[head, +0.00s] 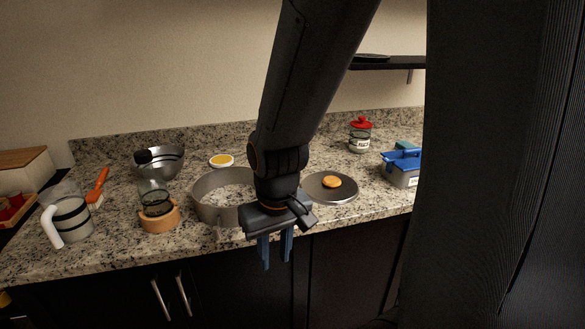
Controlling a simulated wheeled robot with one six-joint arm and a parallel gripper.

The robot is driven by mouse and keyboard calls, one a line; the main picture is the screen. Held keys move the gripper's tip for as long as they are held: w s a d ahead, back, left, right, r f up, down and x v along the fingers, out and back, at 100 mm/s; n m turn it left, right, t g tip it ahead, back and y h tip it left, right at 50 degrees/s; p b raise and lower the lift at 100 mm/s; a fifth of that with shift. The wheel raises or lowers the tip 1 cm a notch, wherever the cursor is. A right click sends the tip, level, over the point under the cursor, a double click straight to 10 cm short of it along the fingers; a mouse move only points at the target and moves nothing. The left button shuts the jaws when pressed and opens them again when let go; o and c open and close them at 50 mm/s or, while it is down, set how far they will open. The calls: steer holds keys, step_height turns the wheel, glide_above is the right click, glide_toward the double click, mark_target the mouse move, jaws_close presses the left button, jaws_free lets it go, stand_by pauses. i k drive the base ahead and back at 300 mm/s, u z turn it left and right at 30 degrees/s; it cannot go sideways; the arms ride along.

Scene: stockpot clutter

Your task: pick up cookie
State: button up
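The cookie (331,182) is a small round orange-brown piece. It lies on a round grey plate (345,196) on the granite counter, right of the arm. My gripper (276,252) hangs pointing down in front of the counter's front edge, to the left of and nearer than the cookie. Its two blue fingers are apart with a gap between them, and nothing shows in the gap.
A grey metal ring (208,201) stands left of the gripper, partly behind my arm. A glass jar in a wooden holder (160,217), a measuring jug (70,219) and a metal bowl (170,160) are farther left. A blue-lidded container (401,171) and red-lidded jar (360,137) stand right.

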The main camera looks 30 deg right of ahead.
mark_target(332, 182)
steer(key=k, duration=1.3)
steer(key=z, duration=0.7)
steer(key=i, duration=0.55)
steer(key=z, duration=0.9)
steer(key=i, duration=0.7)
steer(key=u, duration=0.55)
steer(key=i, duration=0.7)
steer(key=u, duration=0.65)
